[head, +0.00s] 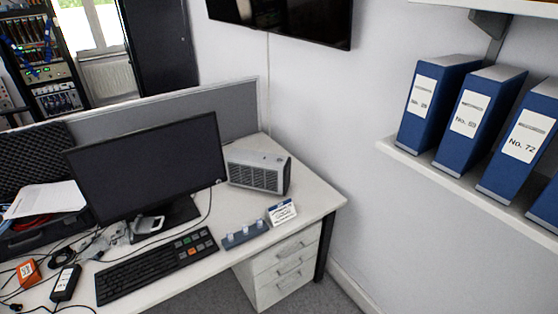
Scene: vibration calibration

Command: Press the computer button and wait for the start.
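A grey box-shaped unit with a vented front (258,172), which looks like the computer, stands on the desk to the right of the monitor. I cannot make out its button. The monitor (145,168) has a dark screen. A black keyboard (157,266) with a few coloured keys lies in front of it. A small blue-grey box with several white knobs (245,234) sits near the desk's front edge, and a small white card (282,212) stands beside it. My gripper is not in view.
The white desk (310,194) has bare room right of the grey unit. Cables, an orange box (28,273) and a black adapter (65,283) clutter its left. Drawers (283,268) stand below. A wall shelf (425,165) with blue binders juts out at right.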

